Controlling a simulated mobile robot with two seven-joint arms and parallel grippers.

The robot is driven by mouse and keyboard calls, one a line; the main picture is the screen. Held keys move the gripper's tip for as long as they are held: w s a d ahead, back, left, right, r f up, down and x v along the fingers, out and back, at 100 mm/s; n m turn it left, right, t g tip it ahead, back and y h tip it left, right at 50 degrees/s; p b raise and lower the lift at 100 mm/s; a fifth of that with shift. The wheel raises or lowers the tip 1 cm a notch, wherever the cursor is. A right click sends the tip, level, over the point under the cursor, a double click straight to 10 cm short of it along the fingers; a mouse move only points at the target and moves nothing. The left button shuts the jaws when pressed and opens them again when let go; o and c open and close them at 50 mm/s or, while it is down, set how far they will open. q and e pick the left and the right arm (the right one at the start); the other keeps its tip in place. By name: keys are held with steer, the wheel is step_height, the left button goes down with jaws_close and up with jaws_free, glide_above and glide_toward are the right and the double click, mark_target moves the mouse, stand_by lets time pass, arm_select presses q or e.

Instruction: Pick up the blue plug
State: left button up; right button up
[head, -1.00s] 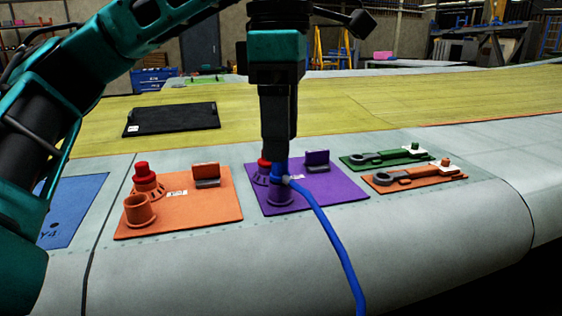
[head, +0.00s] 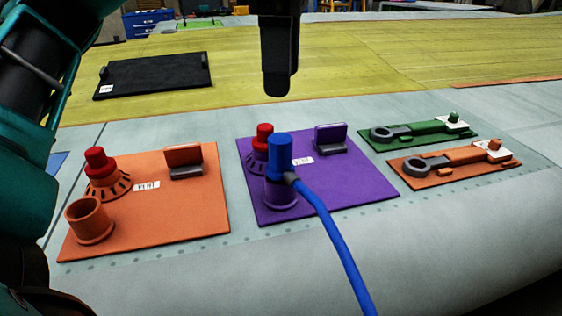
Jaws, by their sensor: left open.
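The blue plug (head: 280,155) stands upright in the purple socket (head: 281,194) on the purple board (head: 345,188). A blue cable (head: 338,238) runs from its side down over the front of the wing. My left gripper (head: 280,88) is open and empty above the plug, with a clear gap between its fingertips and the plug top. The two fingers overlap from this angle. My right gripper is not in view.
A red knob (head: 263,136) stands close behind the plug, and a small hinged flap (head: 331,138) is to its right. An orange board (head: 180,213) with an empty orange socket (head: 89,220) lies left. Green (head: 425,132) and orange (head: 458,165) tool holders lie right.

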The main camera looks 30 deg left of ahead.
mark_target(280, 138)
arm_select(q)
step_height(280, 138, down, 6)
steer(key=shift+s+r+b, duration=0.1)
steer(key=shift+r+b, duration=0.05)
steer(key=shift+b, duration=0.25)
steer(key=shift+a+f+b, duration=0.15)
steer(key=shift+f+b, duration=0.65)
steer(key=shift+f, duration=2.15)
steer(key=shift+c, duration=0.3)
steer(key=c, duration=1)
